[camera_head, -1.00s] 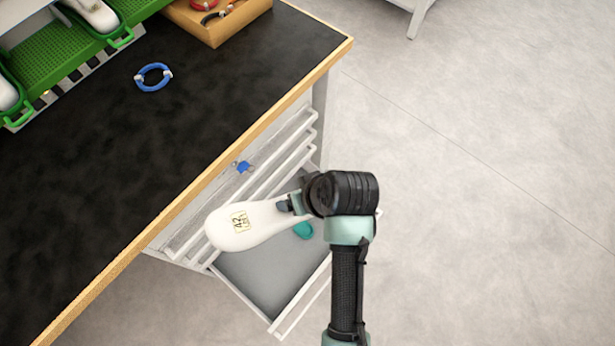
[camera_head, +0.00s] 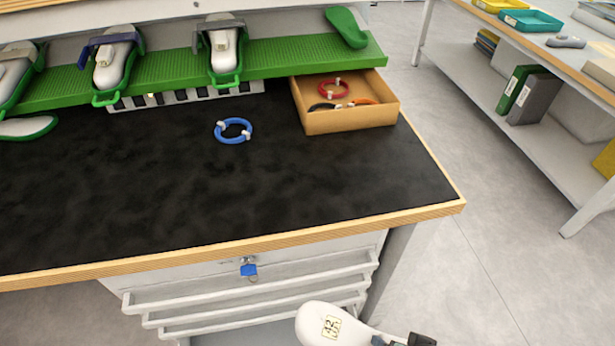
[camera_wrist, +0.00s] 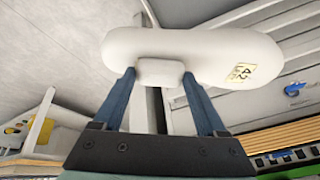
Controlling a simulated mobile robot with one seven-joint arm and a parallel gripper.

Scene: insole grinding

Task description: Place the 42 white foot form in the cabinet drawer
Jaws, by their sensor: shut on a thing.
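The white foot form with a "42" label (camera_head: 328,324) is at the bottom edge of the head view, in front of the cabinet drawers. The cabinet (camera_head: 245,285) shows several drawer fronts. A grey drawer interior (camera_head: 262,335) shows at the bottom edge, mostly cut off.
A black worktop (camera_head: 330,190) with a wooden edge lies above the drawers. A blue ring (camera_head: 233,130) and a wooden tray (camera_head: 350,119) sit on it. Green shelving (camera_head: 285,52) holds other foot forms. Open floor lies to the right.

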